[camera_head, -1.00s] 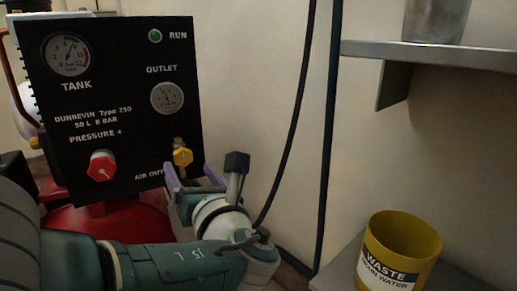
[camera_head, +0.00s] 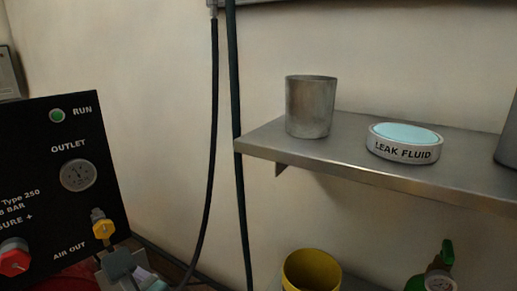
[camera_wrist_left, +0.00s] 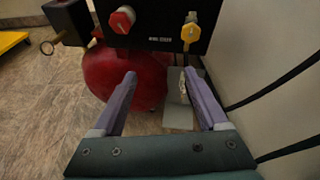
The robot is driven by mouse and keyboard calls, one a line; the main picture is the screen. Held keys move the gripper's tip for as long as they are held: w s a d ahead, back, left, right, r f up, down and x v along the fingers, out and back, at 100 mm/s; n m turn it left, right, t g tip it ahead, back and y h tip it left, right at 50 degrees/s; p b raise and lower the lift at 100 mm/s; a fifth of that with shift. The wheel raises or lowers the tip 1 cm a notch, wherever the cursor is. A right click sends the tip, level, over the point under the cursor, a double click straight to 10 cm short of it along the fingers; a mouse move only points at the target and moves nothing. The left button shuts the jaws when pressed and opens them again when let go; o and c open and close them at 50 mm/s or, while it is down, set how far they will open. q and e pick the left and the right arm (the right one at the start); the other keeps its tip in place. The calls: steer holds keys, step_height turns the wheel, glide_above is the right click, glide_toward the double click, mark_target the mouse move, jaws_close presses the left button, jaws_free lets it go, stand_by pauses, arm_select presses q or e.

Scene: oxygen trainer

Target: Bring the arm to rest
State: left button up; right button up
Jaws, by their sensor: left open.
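My left gripper shows in the left wrist view (camera_wrist_left: 159,76) with its two purple fingers spread apart and nothing between them. It points toward the red tank (camera_wrist_left: 130,80) and the black panel (camera_wrist_left: 160,18), apart from both as far as I can tell. In the head view only a part of my left arm's end shows at the bottom left, below the yellow air outlet valve (camera_head: 103,225); the fingers are hard to make out there. My right gripper is in neither view.
The black panel (camera_head: 50,170) stands at the left with a red knob (camera_head: 14,257). Dark hoses (camera_head: 240,150) hang by the wall. A metal shelf (camera_head: 300,155) holds a metal cup (camera_head: 311,105) and a leak fluid dish (camera_head: 404,142). A yellow bin (camera_head: 311,272) is below.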

arm_select(q)
steer(key=s+d+r+n+g+h+p, duration=0.1)
steer(key=s+r+n+g+h+p, duration=0.25)
steer(key=s+r+n+p, duration=0.55)
steer(key=s+d+r+n+g+h+p, duration=0.2)
steer(key=s+r+n+h+p, duration=0.25)
steer(key=r+p, duration=0.8)
steer(key=s+r+n+h+p, duration=0.2)
steer(key=s+r+n+p, duration=0.1)
steer(key=r+p, duration=2.4)
steer(key=s+d+r+n+t+h+p, duration=0.1)
steer(key=s+r+n+p, duration=0.3)
steer(key=r+p, duration=2.3)
step_height(320, 180, up, 6)
steer(key=shift+d+r+n+h, duration=0.15)
steer(key=shift+r+n+h, duration=0.1)
steer(key=shift+n+h, duration=0.3)
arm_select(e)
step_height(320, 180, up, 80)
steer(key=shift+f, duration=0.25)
arm_select(q)
steer(key=shift+f, duration=0.1)
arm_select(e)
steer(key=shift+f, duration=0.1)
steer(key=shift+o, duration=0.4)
